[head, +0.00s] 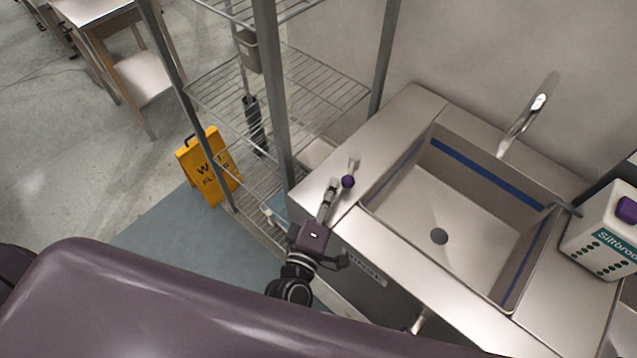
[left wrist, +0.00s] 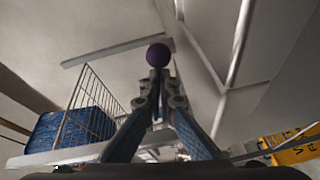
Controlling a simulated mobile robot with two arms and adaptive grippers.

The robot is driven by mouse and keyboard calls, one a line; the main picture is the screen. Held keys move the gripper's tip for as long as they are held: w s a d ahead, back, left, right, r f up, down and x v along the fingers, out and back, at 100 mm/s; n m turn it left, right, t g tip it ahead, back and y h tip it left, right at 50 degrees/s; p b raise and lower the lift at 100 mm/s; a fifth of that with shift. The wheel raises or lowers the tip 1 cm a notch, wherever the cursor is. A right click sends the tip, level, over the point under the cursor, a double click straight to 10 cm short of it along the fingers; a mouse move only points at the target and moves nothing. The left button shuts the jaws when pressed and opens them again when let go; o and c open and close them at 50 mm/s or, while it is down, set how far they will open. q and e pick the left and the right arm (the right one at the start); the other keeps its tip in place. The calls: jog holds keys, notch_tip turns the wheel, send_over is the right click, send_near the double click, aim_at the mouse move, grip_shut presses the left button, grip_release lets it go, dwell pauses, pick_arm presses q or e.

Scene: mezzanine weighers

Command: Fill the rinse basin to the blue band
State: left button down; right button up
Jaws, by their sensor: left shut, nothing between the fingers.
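The rinse basin (head: 420,200) is a steel sink sunk into the counter, with a dark drain hole (head: 439,236) in its floor. A blue band (head: 485,172) runs along its inner walls. I see no water in it and no stream from the curved tap (head: 524,112). A purple ball knob (head: 348,181) on a short metal stem stands at the counter's left end. My left gripper (head: 333,187) is shut and empty close beside the knob. In the left wrist view the knob (left wrist: 158,55) shows just beyond the fingertips (left wrist: 158,76); contact is unclear. My right gripper is out of view.
A wire shelf rack (head: 290,90) stands left of the counter. A yellow wet-floor sign (head: 208,165) stands by its foot. A white jug (head: 605,235) with a purple cap is right of the basin. The left wrist view shows a blue object (left wrist: 70,127) behind wire mesh.

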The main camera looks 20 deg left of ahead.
aim_at(352, 186)
pick_arm(q)
jog(key=shift+s+d, duration=0.15)
jog(key=shift+d, duration=0.7)
jog(key=shift+s+d, duration=0.1)
jog(key=shift+d, duration=1)
jog(key=shift+p, duration=0.3)
